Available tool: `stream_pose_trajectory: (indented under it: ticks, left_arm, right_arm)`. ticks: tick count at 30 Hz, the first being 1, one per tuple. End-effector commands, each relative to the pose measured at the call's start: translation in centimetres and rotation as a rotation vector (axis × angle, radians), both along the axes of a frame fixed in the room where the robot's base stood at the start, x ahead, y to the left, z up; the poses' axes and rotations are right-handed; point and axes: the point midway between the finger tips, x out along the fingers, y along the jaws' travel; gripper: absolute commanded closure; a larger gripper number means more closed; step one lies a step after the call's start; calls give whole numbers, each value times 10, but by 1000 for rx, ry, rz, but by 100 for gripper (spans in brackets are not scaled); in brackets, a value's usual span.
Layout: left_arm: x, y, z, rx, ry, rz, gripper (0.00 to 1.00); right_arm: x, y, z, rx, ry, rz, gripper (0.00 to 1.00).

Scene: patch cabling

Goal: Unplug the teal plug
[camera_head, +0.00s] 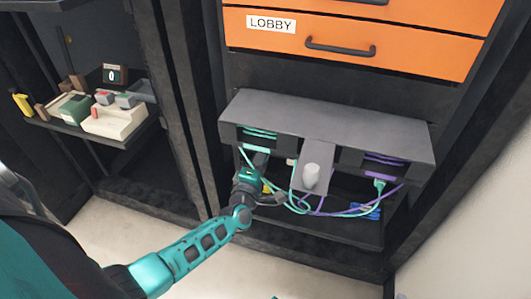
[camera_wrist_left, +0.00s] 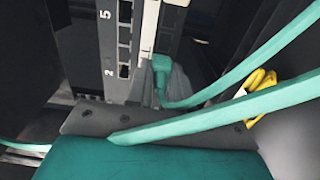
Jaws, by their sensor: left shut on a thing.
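My left gripper (camera_head: 262,170) reaches in at the left end of the grey-topped patch unit (camera_head: 330,122). It is shut on a teal plug (camera_wrist_left: 160,68), which shows between the grey fingertips (camera_wrist_left: 165,78) in the left wrist view. A teal cable runs from that plug to the right. The fingers hide part of the plug, and I cannot tell whether it is seated in a port. Another teal plug (camera_head: 380,184) shows at the right side of the unit. My right gripper is not in view.
A numbered port panel (camera_wrist_left: 108,50) stands close left of the fingers. Teal and purple cables (camera_head: 320,209) hang in loops beside the gripper. A yellow cable (camera_wrist_left: 262,84) lies at right. A white cylinder (camera_head: 311,176) stands in the unit's middle. Orange drawers (camera_head: 400,40) are above.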

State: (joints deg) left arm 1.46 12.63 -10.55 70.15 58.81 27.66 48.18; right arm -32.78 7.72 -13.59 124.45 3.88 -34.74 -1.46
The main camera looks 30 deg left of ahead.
Motion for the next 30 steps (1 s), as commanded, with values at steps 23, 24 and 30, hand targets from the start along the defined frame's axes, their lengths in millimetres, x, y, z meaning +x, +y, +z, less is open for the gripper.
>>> stream_pose_trajectory:
  ticks: [23, 24, 30]
  left_arm:
    - [-6, -2, 0, 0, 0, 0, 100]
    - [-7, -2, 0, 0, 0, 0, 100]
    - [-9, -2, 0, 0, 0, 0, 100]
  right_arm:
    - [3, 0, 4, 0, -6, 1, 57]
    - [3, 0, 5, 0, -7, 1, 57]
    - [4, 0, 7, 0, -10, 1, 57]
